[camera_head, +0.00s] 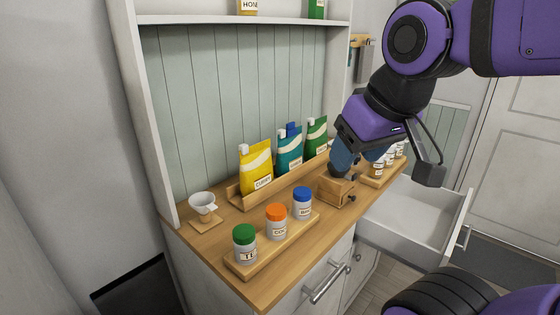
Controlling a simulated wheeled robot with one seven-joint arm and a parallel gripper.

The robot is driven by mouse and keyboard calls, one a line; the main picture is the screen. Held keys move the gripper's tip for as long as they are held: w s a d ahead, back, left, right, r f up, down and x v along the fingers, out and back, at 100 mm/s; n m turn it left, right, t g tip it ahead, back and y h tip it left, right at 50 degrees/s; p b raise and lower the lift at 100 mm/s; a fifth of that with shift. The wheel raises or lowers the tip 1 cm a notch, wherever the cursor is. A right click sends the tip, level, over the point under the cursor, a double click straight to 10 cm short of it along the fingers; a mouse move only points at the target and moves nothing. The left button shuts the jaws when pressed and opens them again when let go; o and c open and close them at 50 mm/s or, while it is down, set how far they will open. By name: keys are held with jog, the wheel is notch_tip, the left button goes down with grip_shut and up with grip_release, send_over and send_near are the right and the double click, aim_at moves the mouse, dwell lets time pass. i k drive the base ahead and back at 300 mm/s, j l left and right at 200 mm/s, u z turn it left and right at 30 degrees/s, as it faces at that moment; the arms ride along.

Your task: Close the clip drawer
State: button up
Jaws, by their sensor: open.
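A white drawer (412,217) at the right end of the cabinet is pulled out. Its visible inside looks empty, and it has a metal handle (464,237) on its front. A small wooden box (337,189) with dark knobs stands on the worktop left of this drawer. I cannot tell from labels which one is the clip drawer. My gripper (388,167) is open, with its fingers spread wide above the right part of the worktop. One finger is near the wooden box and the other is above the open drawer. The arm hides part of the worktop's back.
On the wooden worktop (210,240) stand a rack of jars (275,221), pouches (256,170) in a wooden holder, small jars (377,169) at the right and a white cup (202,203). Another metal handle (328,283) juts from the cabinet front. A white door (515,180) is at right.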

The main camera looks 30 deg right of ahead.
aim_at(418, 226)
jog(key=k+l+z, duration=0.1)
jog(key=l+z, duration=1.25)
jog(key=i+l, duration=0.05)
